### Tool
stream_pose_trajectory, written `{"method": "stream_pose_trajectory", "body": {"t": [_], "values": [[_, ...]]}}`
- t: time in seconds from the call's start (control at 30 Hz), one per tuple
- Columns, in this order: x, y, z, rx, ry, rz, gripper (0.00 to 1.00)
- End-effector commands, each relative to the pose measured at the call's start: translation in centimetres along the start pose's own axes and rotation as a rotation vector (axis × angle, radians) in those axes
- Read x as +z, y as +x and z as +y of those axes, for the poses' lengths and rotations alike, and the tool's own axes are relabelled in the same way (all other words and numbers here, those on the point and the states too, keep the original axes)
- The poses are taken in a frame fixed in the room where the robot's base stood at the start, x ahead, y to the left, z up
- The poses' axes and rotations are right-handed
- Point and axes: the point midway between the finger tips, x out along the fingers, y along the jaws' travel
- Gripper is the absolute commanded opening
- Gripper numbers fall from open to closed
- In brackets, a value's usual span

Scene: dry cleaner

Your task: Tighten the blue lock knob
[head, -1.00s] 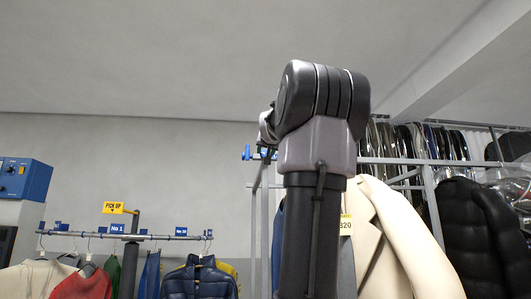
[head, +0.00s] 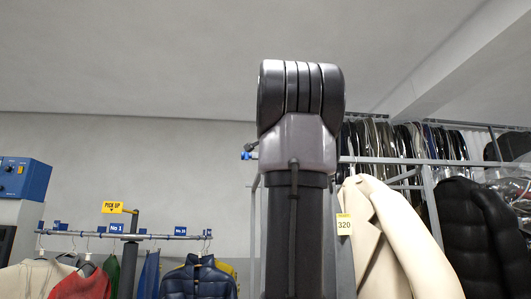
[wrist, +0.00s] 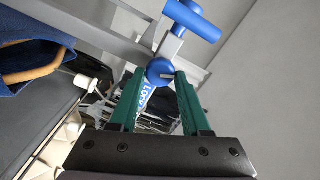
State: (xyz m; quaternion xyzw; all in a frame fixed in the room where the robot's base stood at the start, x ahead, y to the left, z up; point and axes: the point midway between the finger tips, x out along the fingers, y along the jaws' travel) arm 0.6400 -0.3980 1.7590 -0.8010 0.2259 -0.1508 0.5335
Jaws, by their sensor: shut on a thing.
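In the wrist view, the blue lock knob (wrist: 160,71) is a round blue disc with a grey pointer mark, mounted at a grey rail. My gripper (wrist: 161,76) has two green fingers, shut on this knob with one fingertip at each side. A blue and white label (wrist: 146,96), seemingly reading LOCK, shows between the fingers and is partly covered. Just above is a blue bar handle (wrist: 193,18) on a metal stem. In the head view my arm hides the gripper and most of the fitting; only a bit of blue (head: 245,156) shows left of the arm.
A cream jacket (head: 395,235) with yellow tag 320 and a black puffer jacket (head: 475,225) hang at the right. A lower rail (head: 150,237) with several garments stands left. In the wrist view, a blue garment on a wooden hanger (wrist: 35,72) is close by.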

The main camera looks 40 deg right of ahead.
Motion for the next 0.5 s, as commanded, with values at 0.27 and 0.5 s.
{"method": "stream_pose_trajectory", "body": {"t": [0.27,0.5], "values": [[-0.02,0.04,0.29,0.004,0.221,0.000,0.00],[0.02,0.04,0.34,0.005,0.344,0.000,0.00]]}}
